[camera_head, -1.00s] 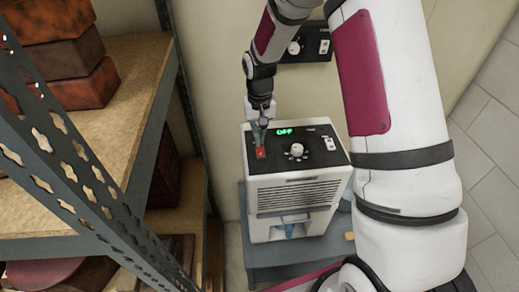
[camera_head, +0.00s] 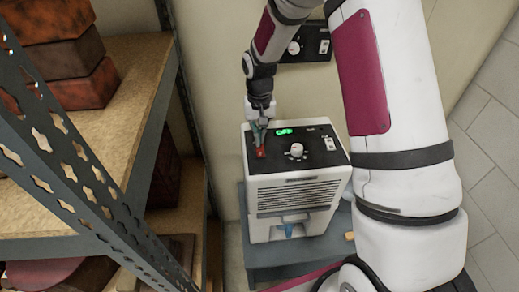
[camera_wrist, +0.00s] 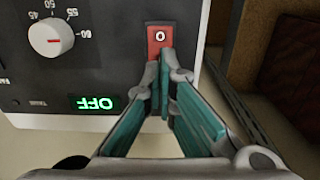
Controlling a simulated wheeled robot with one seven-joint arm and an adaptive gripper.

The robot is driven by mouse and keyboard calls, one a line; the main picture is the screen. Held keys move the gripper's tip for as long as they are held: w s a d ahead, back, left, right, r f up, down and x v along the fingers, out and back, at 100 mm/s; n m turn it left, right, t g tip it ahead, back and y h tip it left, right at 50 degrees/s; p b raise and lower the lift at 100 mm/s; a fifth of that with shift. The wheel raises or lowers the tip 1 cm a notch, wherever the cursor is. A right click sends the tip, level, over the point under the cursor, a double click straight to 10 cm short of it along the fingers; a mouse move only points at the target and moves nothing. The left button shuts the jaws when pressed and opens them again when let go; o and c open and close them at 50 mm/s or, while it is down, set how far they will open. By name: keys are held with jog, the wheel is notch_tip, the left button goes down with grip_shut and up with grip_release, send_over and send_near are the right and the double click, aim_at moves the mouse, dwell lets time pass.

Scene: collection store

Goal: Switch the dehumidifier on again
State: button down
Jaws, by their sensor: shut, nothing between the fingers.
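The white dehumidifier (camera_head: 330,187) has a black top panel. Its red rocker switch (camera_head: 260,152) sits at the panel's left edge; in the wrist view the switch (camera_wrist: 160,37) shows a "0" at its far end. The green display (camera_head: 283,131) is lit, and in the wrist view the display (camera_wrist: 93,103) reads OFF, upside down. A white dial (camera_wrist: 50,37) is beside it. My gripper (camera_head: 259,140) is over the switch, shut and empty. In the wrist view its fingertips (camera_wrist: 162,82) overlap the switch's near end; contact is unclear.
The dehumidifier stands on a grey-blue stand (camera_head: 262,260). A second black panel (camera_head: 305,44) with a dial and switch is on the wall behind. A metal shelf post (camera_head: 75,165) and shelves with brown boxes (camera_head: 66,55) are on the left. Tiled floor is free on the right.

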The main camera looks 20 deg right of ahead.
jog(key=shift+f+b, duration=0.3)
jog(key=shift+f, duration=0.85)
dwell(0.8)
jog(key=shift+r, duration=0.1)
jog(key=shift+r+p, duration=0.7)
jog(key=shift+r, duration=2.7)
jog(key=shift+r, duration=0.2)
jog(key=s+r+n+t, duration=0.1)
jog(key=s+r+t, duration=0.1)
jog(key=s+r, duration=0.8)
jog(key=s+r+t, duration=0.2)
jog(key=s+r, duration=0.5)
jog(key=r, duration=0.5)
jog(key=s+r+n+t+b, duration=0.1)
jog(key=s, duration=0.9)
jog(key=shift+s+r+t, duration=0.2)
jog(key=shift+s+t, duration=0.1)
jog(key=shift+s, duration=0.05)
